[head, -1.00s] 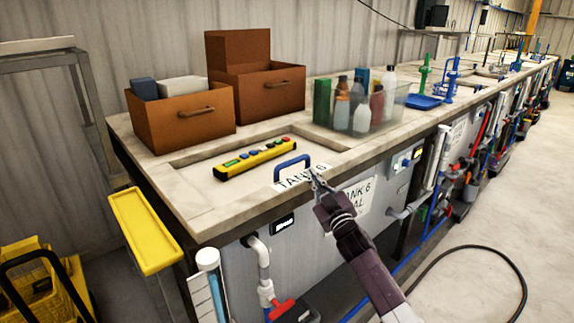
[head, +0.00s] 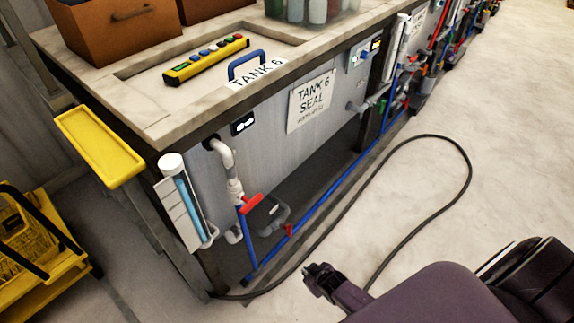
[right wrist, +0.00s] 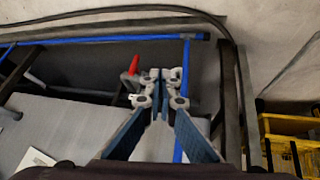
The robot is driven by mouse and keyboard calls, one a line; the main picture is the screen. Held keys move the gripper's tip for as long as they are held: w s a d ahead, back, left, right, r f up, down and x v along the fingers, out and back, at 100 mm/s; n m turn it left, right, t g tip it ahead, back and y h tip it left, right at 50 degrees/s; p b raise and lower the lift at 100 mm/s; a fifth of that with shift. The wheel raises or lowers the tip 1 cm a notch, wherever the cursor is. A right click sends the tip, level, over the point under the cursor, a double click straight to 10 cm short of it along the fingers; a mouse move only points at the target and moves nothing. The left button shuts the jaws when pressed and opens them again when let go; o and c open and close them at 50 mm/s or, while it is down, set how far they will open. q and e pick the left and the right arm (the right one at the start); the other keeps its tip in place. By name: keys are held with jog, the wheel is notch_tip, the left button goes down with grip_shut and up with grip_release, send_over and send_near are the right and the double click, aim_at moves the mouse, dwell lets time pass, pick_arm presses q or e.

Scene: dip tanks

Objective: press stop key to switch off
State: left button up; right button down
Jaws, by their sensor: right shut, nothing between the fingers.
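A yellow key strip (head: 206,60) with several coloured keys lies on the tank lid behind the blue handle (head: 247,63). Its key labels are too small to read, so I cannot tell which is the stop key. A grey control box (head: 361,56) with a small lit display is on the tank front at the right. My right gripper (head: 318,274) is low in front of the tank, well away from the strip and the box. In the right wrist view its fingers (right wrist: 161,92) are shut and empty. My left gripper is not in view.
The tank front has a "TANK 6 SEAL" sign (head: 312,101), a small black display (head: 243,123) and a red valve handle (head: 251,204). A yellow tray (head: 98,147) juts out at the left corner. A black hose (head: 455,150) loops over otherwise clear floor at the right.

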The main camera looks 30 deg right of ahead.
jog(key=s+a+f+g, duration=0.1)
jog(key=s+f, duration=0.3)
jog(key=s, duration=0.8)
jog(key=s+a+f+g, duration=0.2)
jog(key=s+f+g, duration=0.1)
jog(key=s, duration=0.8)
jog(key=s+a+f+g, duration=0.2)
jog(key=s+f, duration=0.2)
jog(key=s, duration=0.8)
jog(key=shift+s+f, duration=0.35)
